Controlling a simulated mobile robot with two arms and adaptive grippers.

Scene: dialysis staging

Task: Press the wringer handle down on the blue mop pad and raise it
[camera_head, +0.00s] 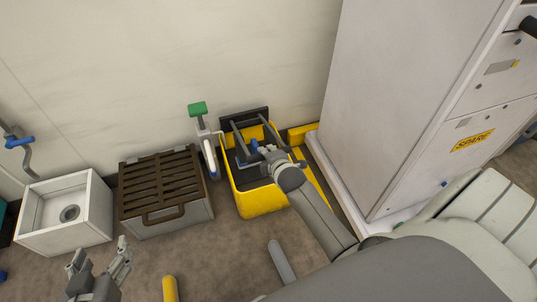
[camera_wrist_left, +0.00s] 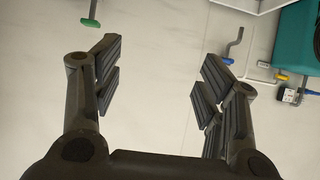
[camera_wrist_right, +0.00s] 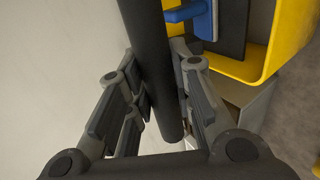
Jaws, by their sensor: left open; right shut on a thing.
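The yellow mop bucket (camera_head: 262,203) stands against the wall and holds the wringer, with dark bars (camera_head: 237,138) rising at its back. My right gripper (camera_head: 268,154) reaches over the bucket. In the right wrist view, it is shut on a thick black bar, the wringer handle (camera_wrist_right: 146,40). A blue piece (camera_wrist_right: 204,22), apparently the mop pad, shows beside the bar, against a dark plate inside the yellow wall. My arm hides part of the bucket in the head view. My left gripper (camera_head: 99,256) is open and empty, low at the left, away from the bucket.
A brown slatted grate (camera_head: 160,187) on a grey box and a white basin (camera_head: 62,246) stand left of the bucket. A green-topped dispenser (camera_head: 197,108) is close beside it. A white cabinet (camera_head: 400,110) marked SPARE blocks the right.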

